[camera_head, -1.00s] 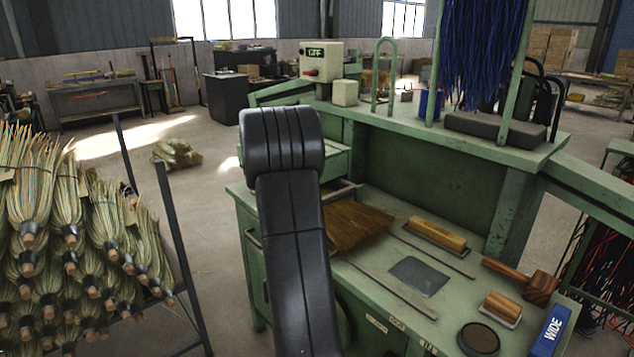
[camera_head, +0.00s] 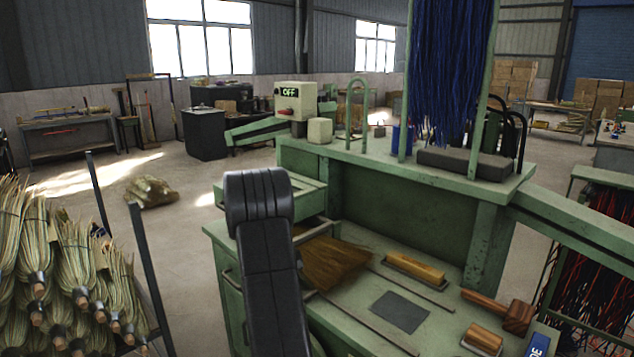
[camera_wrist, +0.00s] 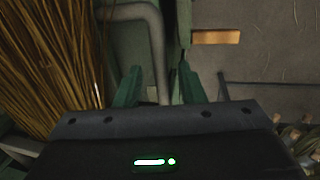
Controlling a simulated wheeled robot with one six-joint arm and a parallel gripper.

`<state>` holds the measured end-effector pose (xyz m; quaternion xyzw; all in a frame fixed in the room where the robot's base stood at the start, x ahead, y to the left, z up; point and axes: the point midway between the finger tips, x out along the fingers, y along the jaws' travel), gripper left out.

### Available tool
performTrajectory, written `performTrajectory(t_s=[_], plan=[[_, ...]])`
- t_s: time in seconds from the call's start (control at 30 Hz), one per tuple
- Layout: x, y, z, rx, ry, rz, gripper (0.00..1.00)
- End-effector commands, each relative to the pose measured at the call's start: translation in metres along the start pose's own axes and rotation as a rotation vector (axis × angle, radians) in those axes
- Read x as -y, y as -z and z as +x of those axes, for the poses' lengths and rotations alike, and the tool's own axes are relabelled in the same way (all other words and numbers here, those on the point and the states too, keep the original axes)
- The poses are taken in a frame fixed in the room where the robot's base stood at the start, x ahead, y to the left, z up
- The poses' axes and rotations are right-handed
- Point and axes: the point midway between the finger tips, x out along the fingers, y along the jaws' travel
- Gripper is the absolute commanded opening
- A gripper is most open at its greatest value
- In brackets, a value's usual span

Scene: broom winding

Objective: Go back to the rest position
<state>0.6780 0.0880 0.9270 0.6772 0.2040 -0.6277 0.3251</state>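My black arm (camera_head: 268,260) stands in front of the green workbench in the head view and hides my gripper there. In the wrist view my gripper (camera_wrist: 158,86) shows two green fingers set apart, with no object clearly held between them. A grey bent bar (camera_wrist: 158,45), like a drawer handle, passes behind the gap; I cannot tell how close it is. Broom bristles (camera_wrist: 45,60) fill the left of the wrist view. A brown broom head (camera_head: 333,262) lies on the bench, partly behind my arm.
The green workbench (camera_head: 400,205) carries a wood-backed brush (camera_head: 415,268), a grey plate (camera_head: 400,312) and a mallet (camera_head: 518,316). A rack of straw bundles (camera_head: 60,285) is at left. Open floor (camera_head: 185,235) lies between.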

Motion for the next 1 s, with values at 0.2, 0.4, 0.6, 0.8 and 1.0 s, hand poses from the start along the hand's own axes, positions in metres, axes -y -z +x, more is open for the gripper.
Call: performTrajectory(t_s=[0.2, 0.4, 0.6, 0.8, 1.0], plan=[[0.0, 0.0, 0.0, 0.0, 0.0, 0.0, 0.36], [0.0, 0.004, -0.008, -0.002, -0.001, 0.0, 0.36], [-0.001, 0.004, -0.041, -0.004, -0.003, 0.0, 0.36], [0.0, 0.005, -0.081, -0.003, -0.002, -0.001, 0.36], [0.0, 0.004, -0.122, -0.003, -0.001, -0.001, 0.36]])
